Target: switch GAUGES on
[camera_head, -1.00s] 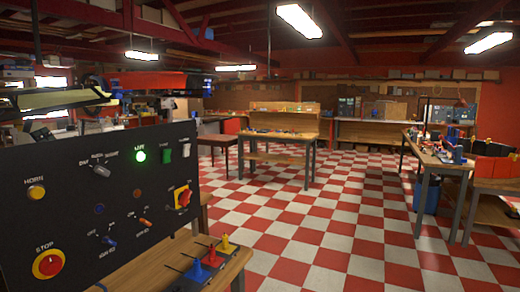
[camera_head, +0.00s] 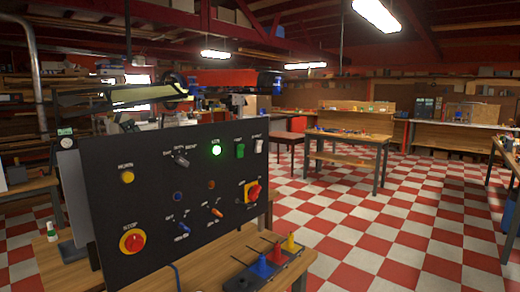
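A black upright control panel (camera_head: 120,210) stands on a wooden bench at the left. It carries a yellow HORN button (camera_head: 127,178), a red STOP button (camera_head: 132,241) on a yellow ring, a grey selector knob (camera_head: 180,160), a lit green lamp (camera_head: 216,150), a green switch (camera_head: 240,151), a white switch (camera_head: 259,147) and a red-and-yellow rotary switch (camera_head: 253,191). Lower down are a blue toggle (camera_head: 183,227) and an orange toggle (camera_head: 216,212). I cannot read which control is labelled GAUGES, nor its position. My gripper is not in view.
Blue, red and yellow cone-shaped pieces (camera_head: 290,244) stand on a dark strip at the bench's right front. A workbench (camera_head: 345,146) stands farther back. The checkered floor (camera_head: 400,215) to the right is largely clear.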

